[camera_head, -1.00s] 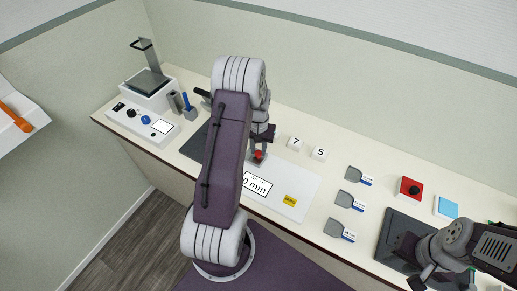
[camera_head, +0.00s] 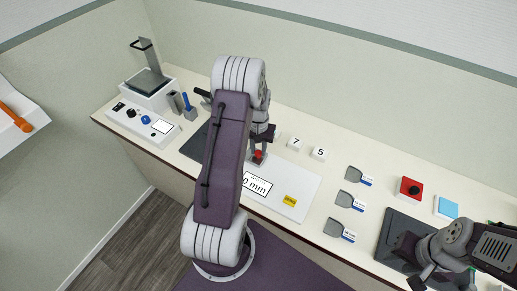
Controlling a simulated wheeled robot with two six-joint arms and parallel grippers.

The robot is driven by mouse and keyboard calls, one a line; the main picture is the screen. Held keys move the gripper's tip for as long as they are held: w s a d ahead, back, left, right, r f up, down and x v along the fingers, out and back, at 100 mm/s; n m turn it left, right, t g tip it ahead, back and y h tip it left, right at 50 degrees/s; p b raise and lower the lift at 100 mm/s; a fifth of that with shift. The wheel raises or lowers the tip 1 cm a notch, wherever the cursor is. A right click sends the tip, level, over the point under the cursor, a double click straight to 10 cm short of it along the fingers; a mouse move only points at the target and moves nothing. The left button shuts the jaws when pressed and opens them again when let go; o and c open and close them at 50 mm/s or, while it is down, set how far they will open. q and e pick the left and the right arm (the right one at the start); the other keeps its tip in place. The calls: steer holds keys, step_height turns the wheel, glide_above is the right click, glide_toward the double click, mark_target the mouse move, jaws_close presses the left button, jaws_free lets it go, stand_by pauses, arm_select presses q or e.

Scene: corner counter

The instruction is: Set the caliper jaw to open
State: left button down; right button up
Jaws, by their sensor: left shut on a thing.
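The caliper is a pale flat board (camera_head: 303,187) on the counter with a "0 mm" readout (camera_head: 258,185) and a yellow label (camera_head: 290,201). A small red piece (camera_head: 258,155) stands at its back left. My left gripper (camera_head: 258,150) is shut on this red piece; its fingers are small here and partly hidden by my arm. The left part of the board is hidden behind my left arm. My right gripper (camera_head: 418,281) is low at the right, over a dark mat, and its jaw state is unclear.
Number blocks 7 (camera_head: 295,143) and 5 (camera_head: 319,153) stand behind the board. Several grey-bladed tags (camera_head: 352,200) lie to its right. A red button box (camera_head: 410,188), blue pad (camera_head: 447,206) and dark mat (camera_head: 390,233) are farther right. A white instrument (camera_head: 145,120) stands left.

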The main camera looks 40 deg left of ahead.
arm_select(q)
steer(key=shift+r, duration=0.1)
steer(key=d, duration=0.6)
steer(key=w+d, duration=0.1)
steer(key=d, duration=0.1)
steer(key=shift+w+d, duration=0.1)
steer(key=shift+d, duration=0.3)
steer(key=c, duration=1.1)
jaws_free()
steer(key=shift+c, duration=0.2)
steer(key=shift+r, duration=0.35)
step_height(320, 180, up, 8)
steer(key=shift+r+b, duration=0.15)
steer(key=shift+b, duration=0.25)
